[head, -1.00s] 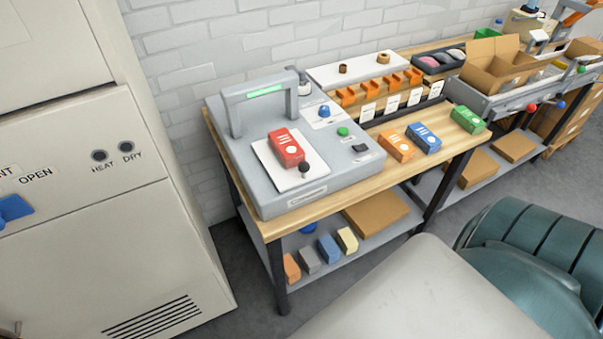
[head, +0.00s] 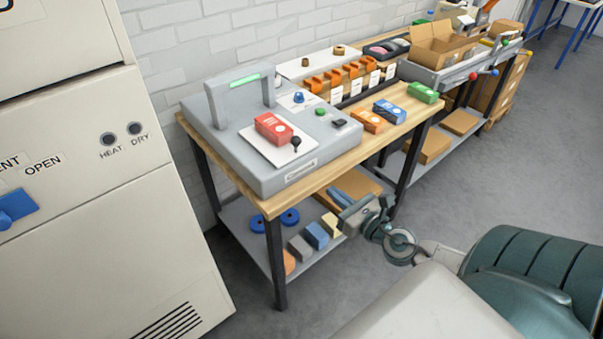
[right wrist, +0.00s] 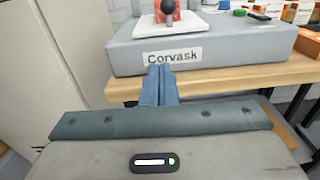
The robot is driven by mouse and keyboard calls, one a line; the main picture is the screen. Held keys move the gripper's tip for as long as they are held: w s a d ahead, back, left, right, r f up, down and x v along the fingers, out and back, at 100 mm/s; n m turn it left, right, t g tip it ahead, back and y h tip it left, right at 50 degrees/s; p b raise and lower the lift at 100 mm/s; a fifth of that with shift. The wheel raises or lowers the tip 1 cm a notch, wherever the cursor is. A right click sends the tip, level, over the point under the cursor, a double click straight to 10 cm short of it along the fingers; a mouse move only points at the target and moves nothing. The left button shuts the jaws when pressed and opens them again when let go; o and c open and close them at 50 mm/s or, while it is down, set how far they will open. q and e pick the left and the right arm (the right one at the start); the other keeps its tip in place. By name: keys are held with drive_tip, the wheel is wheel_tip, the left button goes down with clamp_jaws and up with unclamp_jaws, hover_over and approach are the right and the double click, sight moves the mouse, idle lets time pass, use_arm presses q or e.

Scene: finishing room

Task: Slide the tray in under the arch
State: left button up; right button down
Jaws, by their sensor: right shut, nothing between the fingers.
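The white tray (head: 287,154) sticks out on top of the grey machine, in front of the arch. A red box (head: 273,128) lies on it, and a dark ball knob (head: 296,143) stands at its front right corner. The grey arch (head: 238,86) with a green light strip stands behind the tray. My right gripper (head: 337,195) is shut and empty, in front of the table and below its top. In the right wrist view its blue fingers (right wrist: 158,84) point toward the machine's front, below the tray (right wrist: 149,24) and knob (right wrist: 168,6). My left gripper is not in view.
The wooden table edge (head: 345,161) lies between my right gripper and the machine (head: 265,182). Orange, blue and green boxes stand right of the machine (head: 390,111). A cream cabinet (head: 120,200) stands at left. A lower shelf (head: 245,232) holds blocks.

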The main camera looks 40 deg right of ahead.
drive_tip(key=shift+s+a+r+n, duration=0.15)
drive_tip(key=shift+a+r+n, duration=0.05)
drive_tip(key=shift+r+n, duration=0.15)
drive_tip(key=p, duration=0.5)
approach(291, 159)
drive_tip(key=w+p, duration=0.1)
drive_tip(key=w, duration=0.5)
drive_tip(key=shift+a+r+p, duration=0.1)
drive_tip(key=shift+p, duration=0.3)
drive_tip(key=shift+w, duration=0.45)
